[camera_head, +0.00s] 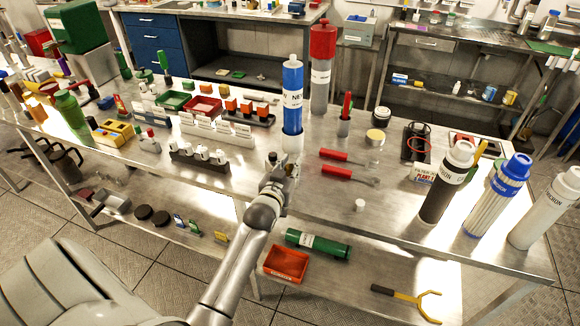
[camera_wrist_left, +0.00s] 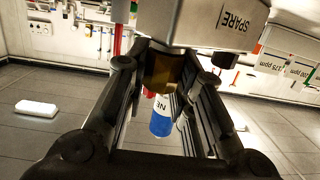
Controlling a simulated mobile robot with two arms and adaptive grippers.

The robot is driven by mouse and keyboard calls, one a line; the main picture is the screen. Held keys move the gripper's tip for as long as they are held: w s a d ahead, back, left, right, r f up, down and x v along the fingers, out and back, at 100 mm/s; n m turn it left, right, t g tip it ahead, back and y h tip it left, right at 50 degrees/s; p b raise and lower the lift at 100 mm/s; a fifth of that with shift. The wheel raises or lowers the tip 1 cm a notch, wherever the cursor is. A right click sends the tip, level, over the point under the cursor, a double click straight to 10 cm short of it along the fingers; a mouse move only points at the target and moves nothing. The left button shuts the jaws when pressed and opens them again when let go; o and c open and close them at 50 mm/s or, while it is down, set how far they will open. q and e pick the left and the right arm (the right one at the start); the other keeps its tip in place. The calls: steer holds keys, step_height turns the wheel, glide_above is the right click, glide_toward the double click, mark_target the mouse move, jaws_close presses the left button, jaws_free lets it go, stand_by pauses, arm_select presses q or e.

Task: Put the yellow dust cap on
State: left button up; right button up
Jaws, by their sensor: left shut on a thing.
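My left gripper (camera_head: 279,163) reaches over the front edge of the steel bench, in front of the tall blue-topped cylinder (camera_head: 292,95). In the left wrist view its fingers (camera_wrist_left: 160,80) are closed around a dull yellow-brown piece (camera_wrist_left: 161,73), which looks like the dust cap in shadow. A pale block labelled SPARE (camera_wrist_left: 210,22) is right beside the piece; I cannot tell whether they touch. The fingers hide part of the piece. The place where the cap fits is not clear in either view. My right gripper is not in view.
A red-topped cylinder (camera_head: 321,70) stands behind the blue one. A rack with white fittings (camera_head: 200,157) is left. A small white cap (camera_head: 360,204) lies near the front.

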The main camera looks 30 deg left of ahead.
arm_select(q)
steer(key=o, duration=0.7)
steer(key=shift+f, duration=0.1)
steer(key=shift+o, duration=0.2)
steer(key=v, duration=1.2)
steer(key=shift+f, duration=0.1)
